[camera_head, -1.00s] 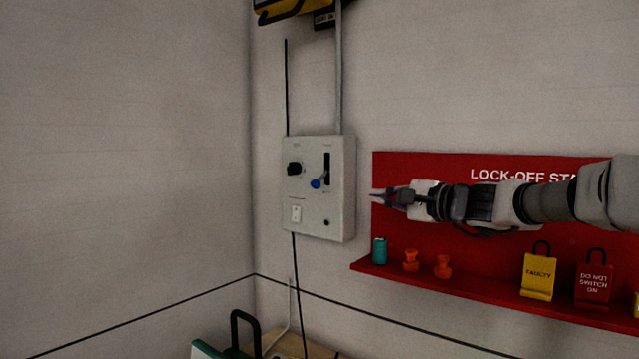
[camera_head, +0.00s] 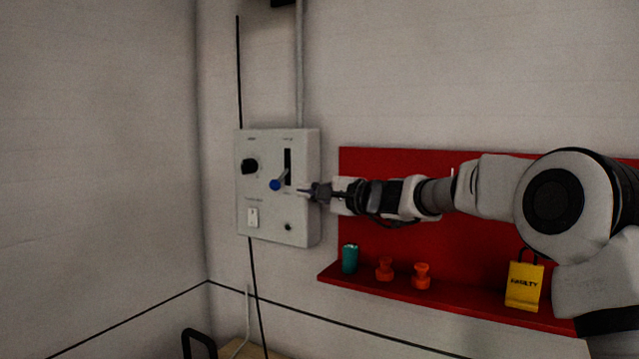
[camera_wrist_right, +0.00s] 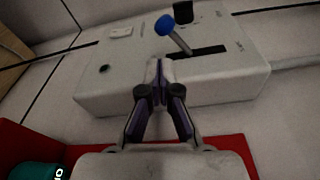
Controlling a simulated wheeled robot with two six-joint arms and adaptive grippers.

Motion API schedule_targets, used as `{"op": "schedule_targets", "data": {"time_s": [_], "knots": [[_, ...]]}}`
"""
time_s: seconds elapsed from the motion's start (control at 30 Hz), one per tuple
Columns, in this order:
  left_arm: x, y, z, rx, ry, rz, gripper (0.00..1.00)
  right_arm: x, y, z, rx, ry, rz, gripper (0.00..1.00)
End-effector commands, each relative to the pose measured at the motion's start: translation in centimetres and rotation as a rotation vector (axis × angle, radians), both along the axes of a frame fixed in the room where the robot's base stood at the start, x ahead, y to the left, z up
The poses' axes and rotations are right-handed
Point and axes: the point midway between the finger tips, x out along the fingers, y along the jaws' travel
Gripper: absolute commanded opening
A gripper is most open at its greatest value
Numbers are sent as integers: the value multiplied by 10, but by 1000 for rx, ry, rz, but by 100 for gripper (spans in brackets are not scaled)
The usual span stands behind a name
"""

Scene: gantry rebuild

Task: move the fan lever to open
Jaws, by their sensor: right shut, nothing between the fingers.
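The grey control box (camera_head: 297,215) is on the wall in the head view. Its fan lever (camera_head: 276,184) has a blue ball knob and comes out of a dark vertical slot, near the slot's lower end. In the right wrist view the lever (camera_wrist_right: 166,27) stands out from the slot, beyond my fingertips. My right gripper (camera_head: 304,191) is shut and empty. It is just right of the lever in the head view, with a small gap to the knob. In the right wrist view the right gripper (camera_wrist_right: 158,66) has its fingertips together over the box face. My left gripper is out of view.
The box also has a black rotary knob (camera_head: 249,166), a white rocker switch (camera_head: 253,217) and a small dark round fitting (camera_head: 288,227). The red lock-off board's shelf (camera_head: 450,301) holds a teal can (camera_head: 349,258), orange pieces (camera_head: 384,268) and a yellow tag (camera_head: 524,283). The wall left of the box is clear.

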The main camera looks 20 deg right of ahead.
Motion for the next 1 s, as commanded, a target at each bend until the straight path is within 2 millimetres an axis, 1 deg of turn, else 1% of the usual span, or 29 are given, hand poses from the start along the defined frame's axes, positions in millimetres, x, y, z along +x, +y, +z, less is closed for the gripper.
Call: {"op": "schedule_targets", "data": {"time_s": [0.03,0.2,0.3,0.53,1.0], "knots": [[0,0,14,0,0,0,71,10,6,6,-3,2,1,0],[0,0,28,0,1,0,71,34,19,4,0,1,1,0],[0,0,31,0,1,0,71,41,23,1,0,0,1,0],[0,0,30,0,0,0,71,43,24,-1,1,-1,1,0],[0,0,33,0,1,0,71,41,25,2,38,29,0,0]]}}
